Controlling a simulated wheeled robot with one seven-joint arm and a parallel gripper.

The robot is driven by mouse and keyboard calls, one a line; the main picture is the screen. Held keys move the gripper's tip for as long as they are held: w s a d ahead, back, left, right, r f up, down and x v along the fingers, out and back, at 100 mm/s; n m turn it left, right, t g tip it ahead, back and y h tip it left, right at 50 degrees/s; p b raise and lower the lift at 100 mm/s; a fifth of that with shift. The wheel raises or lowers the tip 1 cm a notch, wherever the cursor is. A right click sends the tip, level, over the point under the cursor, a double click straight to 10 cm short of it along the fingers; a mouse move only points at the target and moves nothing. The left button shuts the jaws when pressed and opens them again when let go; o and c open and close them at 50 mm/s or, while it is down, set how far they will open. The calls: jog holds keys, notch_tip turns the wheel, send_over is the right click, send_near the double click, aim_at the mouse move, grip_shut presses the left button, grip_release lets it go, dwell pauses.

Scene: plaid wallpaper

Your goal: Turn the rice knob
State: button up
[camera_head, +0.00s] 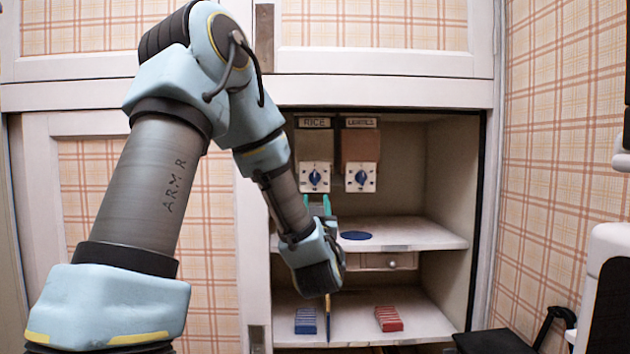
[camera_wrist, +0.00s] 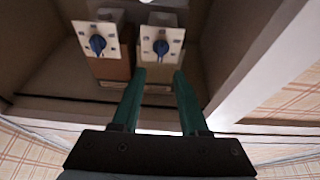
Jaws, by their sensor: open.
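The rice knob (camera_head: 315,177) is a blue dial on a white square plate, under the label "RICE" (camera_head: 316,122) in the open cupboard. In the wrist view the scene is upside down, and the rice knob (camera_wrist: 161,47) is on the right. My gripper (camera_head: 318,204) has two green fingers, open and empty, just below the rice plate in the head view. In the wrist view the gripper (camera_wrist: 159,73) points at the rice knob, which lies beyond and between the fingertips. I see no contact. The knob's blue grip looks about upright.
A similar second knob (camera_head: 361,177) is close on the right under another label. A blue disc (camera_head: 356,236) lies on the middle shelf (camera_head: 425,236). A blue block (camera_head: 305,321) and a red block (camera_head: 389,318) sit on the lower shelf. The cupboard's side walls bound the space.

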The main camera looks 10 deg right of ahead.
aim_at(315, 176)
jog(key=p+x, duration=0.1)
jog(key=x, duration=0.2)
jog(key=p+x, duration=0.2)
jog(key=x, duration=0.2)
jog(key=r+p+x, duration=0.1)
jog(key=x, duration=0.2)
jog(key=shift+w+p, duration=0.15)
jog(key=shift+p, duration=0.15)
grip_shut()
dwell(0.3)
